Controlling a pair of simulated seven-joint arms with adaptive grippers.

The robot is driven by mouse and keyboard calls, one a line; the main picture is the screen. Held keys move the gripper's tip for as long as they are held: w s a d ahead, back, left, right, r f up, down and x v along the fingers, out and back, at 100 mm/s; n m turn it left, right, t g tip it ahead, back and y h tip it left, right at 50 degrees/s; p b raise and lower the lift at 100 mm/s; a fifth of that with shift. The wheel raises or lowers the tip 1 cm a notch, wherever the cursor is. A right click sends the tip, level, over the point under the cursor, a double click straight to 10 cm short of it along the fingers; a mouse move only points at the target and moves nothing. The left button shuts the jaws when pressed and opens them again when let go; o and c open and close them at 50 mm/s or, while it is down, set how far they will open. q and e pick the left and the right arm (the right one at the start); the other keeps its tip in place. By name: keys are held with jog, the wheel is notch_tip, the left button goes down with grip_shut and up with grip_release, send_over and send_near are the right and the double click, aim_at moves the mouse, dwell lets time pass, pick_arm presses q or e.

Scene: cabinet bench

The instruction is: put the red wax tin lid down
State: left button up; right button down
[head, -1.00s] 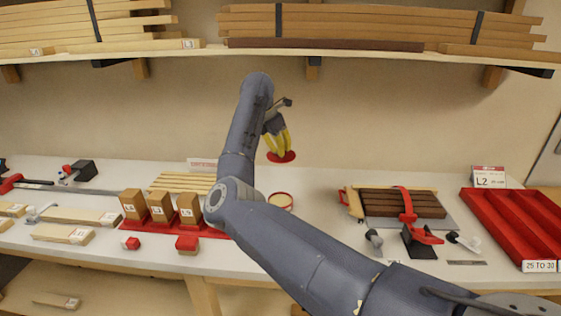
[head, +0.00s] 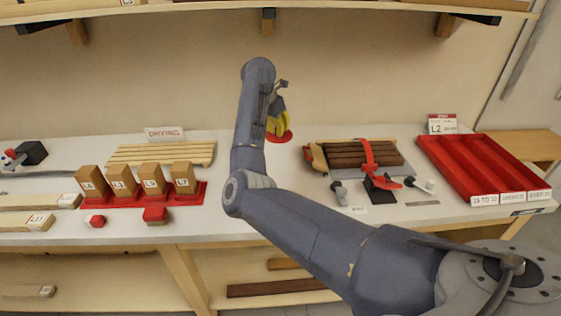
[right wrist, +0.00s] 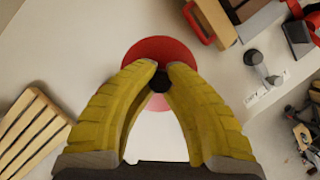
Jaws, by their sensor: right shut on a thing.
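The red wax tin lid (head: 277,137) is a flat red disc in front of the bench's back edge, between the drying slats and the dark wood block. In the right wrist view the lid (right wrist: 150,48) lies beyond my fingertips, with a black knob (right wrist: 161,82) between them. My right gripper (head: 279,119) points down with its yellow fingers shut on the lid. It also fills the middle of the right wrist view (right wrist: 161,72). I cannot tell whether the lid touches the bench top. The open tin is not clearly visible now. My left gripper is not in view.
Pale slats (head: 160,154) lie left of my forearm, behind labelled wood blocks on a red base (head: 130,201). A dark wood block (head: 345,156) with a red clamp (head: 369,160) stands to the right. A red divided tray (head: 470,165) is farther right.

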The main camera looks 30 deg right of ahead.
aim_at(270, 140)
notch_tip(270, 140, down, 14)
jog(key=shift+r, duration=0.1)
dwell(0.5)
jog(key=c, duration=1.5)
grip_release()
jog(key=v, duration=1.2)
jog(key=shift+d, duration=0.1)
